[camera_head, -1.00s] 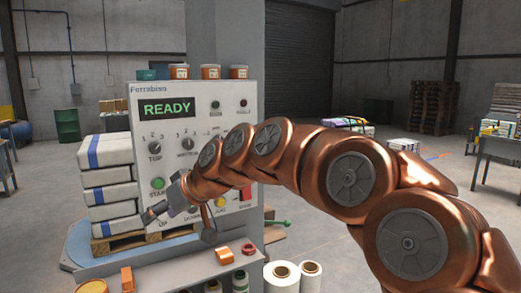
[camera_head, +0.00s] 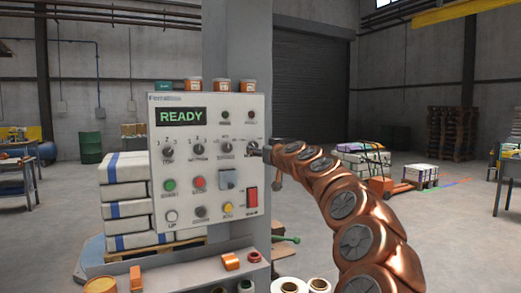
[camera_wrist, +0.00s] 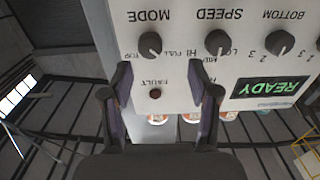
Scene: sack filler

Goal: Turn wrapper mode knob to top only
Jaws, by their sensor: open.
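The grey control panel (camera_head: 188,225) faces me with a lit READY display. The mode knob (camera_wrist: 151,44) is a dark round knob under the word MODE, upside down in the wrist view, with small labels beside it that seem to read TOP and FULL. Its exact pointer direction is too small to tell. In the head view, the knob (camera_head: 252,150) is partly covered by my gripper (camera_head: 265,152), which is at the panel's right edge. In the wrist view, my gripper (camera_wrist: 166,75) is open and empty, its fingertips short of the knob, which lies nearer the left finger.
The speed knob (camera_wrist: 218,42) and bottom knob (camera_wrist: 279,42) are beside it. A fault light (camera_wrist: 155,94) shows between the fingers. A red switch (camera_head: 251,199) and several buttons are lower on the panel. Orange tubs (camera_head: 220,86) stand on top. Stacked sacks (camera_head: 124,208) stand left.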

